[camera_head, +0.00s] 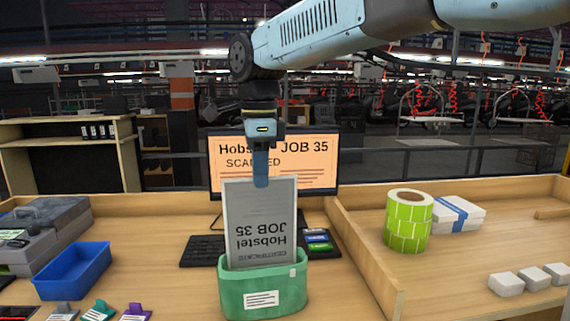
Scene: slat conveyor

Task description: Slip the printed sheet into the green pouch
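The printed sheet (260,220) is a grey-white page reading "JOB 35", "Hobstel" and "CERTIFICATE" upside down. It hangs nearly upright below my gripper (261,180). My gripper points down and its finger overlaps the sheet's top edge; it looks shut on the sheet, with the far finger hidden. The green pouch (262,299) stands open at the top on the desk, with a white label on its front. The sheet's lower end is at the pouch's mouth, between its side walls. How deep it sits inside is hard to tell.
A monitor (318,176) showing "Hobstel JOB 35 SCANNED" and a keyboard (203,251) stand behind the pouch. A blue tray (73,272) is at left, with small coloured tags (98,310) in front. A green label roll (408,221) and white boxes (505,284) are at right, beyond a raised wooden edge.

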